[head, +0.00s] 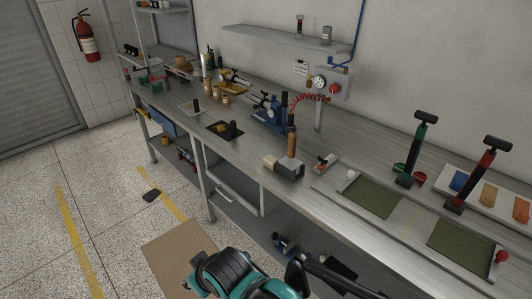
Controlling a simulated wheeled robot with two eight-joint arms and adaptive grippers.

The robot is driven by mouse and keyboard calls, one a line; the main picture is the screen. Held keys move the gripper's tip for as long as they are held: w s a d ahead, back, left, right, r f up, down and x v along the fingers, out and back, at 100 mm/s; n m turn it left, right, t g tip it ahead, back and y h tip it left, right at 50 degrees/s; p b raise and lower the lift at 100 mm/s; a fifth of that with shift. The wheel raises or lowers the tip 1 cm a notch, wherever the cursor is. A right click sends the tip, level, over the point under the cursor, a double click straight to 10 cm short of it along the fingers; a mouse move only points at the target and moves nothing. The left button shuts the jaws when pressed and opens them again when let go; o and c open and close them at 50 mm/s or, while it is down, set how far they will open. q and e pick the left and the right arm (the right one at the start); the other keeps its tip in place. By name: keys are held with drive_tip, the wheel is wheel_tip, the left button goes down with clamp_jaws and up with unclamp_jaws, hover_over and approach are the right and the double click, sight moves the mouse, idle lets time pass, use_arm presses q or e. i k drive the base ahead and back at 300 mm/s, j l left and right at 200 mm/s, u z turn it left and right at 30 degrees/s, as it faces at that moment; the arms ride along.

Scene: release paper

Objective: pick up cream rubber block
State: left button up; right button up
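A small pale cream block (270,162) lies near the front edge of the metal workbench, around its middle. It touches a grey block (288,171) on its right. An upright tool with a wooden handle (291,140) stands directly behind or on these blocks; I cannot tell which. Teal and black parts at the bottom centre look like my own arm, well below and in front of the bench. No gripper fingertips can be made out, and nothing is seen holding the cream block.
The long workbench (335,197) carries clutter. A brown board (180,255) lies low in front.

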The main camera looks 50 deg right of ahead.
sight(269, 161)
drive_tip(key=i+z, duration=0.1)
drive_tip(key=i, duration=0.75)
drive_tip(key=i+z, duration=0.15)
drive_tip(key=i, duration=0.7)
drive_tip(key=i+z, duration=0.3)
drive_tip(key=z, duration=0.15)
drive_tip(key=i+j+z, duration=0.2)
drive_tip(key=z, duration=0.3)
drive_tip(key=i+j+z, duration=0.3)
drive_tip(key=z, duration=0.15)
drive_tip(key=i+j, duration=0.05)
